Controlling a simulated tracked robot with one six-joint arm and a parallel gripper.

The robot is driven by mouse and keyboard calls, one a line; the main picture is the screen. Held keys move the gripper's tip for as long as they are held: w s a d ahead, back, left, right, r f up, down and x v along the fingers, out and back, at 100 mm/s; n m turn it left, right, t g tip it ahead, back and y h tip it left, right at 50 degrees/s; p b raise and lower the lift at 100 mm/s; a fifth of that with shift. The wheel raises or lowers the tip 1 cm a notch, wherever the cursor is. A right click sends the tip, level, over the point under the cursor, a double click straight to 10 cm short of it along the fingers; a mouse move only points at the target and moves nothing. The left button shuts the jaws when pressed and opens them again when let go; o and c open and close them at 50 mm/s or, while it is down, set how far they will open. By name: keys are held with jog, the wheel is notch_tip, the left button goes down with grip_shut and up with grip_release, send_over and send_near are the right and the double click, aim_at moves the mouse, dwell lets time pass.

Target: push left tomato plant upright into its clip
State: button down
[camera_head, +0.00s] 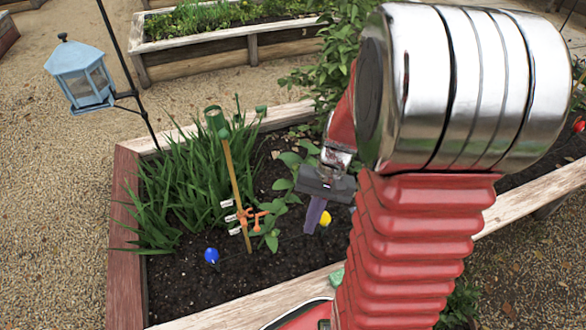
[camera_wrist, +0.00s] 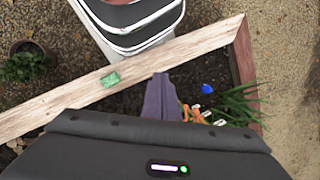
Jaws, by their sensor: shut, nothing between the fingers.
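A bamboo stake (camera_head: 235,180) with a green cap stands in the left part of the bed. An orange clip (camera_head: 247,219) is on its lower part; it also shows in the wrist view (camera_wrist: 187,113), just right of the fingers. A leafy green tomato plant (camera_head: 281,184) rises right of the stake, apart from it higher up, its low leaves near the clip. My gripper (camera_head: 312,222) points down, just right of this plant, its purple fingers shut and empty. In the wrist view the fingers (camera_wrist: 162,90) hang over dark soil. Whether they touch the plant I cannot tell.
White tags (camera_head: 230,211) sit by the stake. Tall strap leaves (camera_head: 180,185) fill the left corner. The wooden front rim (camera_head: 250,303) bounds the bed. A blue lantern (camera_head: 82,78) hangs at left.

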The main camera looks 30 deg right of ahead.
jog(key=w+d+f+m+t+y, duration=0.2)
jog(key=d+f+m+t+y, duration=0.1)
jog(key=f, duration=0.4)
jog(key=w+d+f+m+t+y, duration=0.2)
jog(key=f+m+t+y, duration=0.15)
jog(key=f, duration=0.45)
jog(key=w+d+f+m+t+y, duration=0.2)
jog(key=d+f+m+t+y, duration=0.15)
jog(key=f, duration=0.35)
jog(key=w+d+f+m+t+h, duration=0.2)
jog(key=w+d+f+t+h, duration=0.2)
jog(key=d+t, duration=0.2)
jog(key=w+d+r+n+t+h, duration=0.2)
jog(key=d+r+t, duration=0.2)
jog(key=d, duration=0.2)
jog(key=shift+w+d+r, duration=0.25)
jog(key=shift+r, duration=0.1)
jog(key=shift+w, duration=0.1)
jog(key=s+a+r+x, duration=0.1)
jog(key=a+x, duration=0.1)
jog(key=x, duration=1)
jog(key=shift+w+a+r, duration=0.15)
jog(key=shift+a+r, duration=0.05)
jog(key=shift+a, duration=0.1)
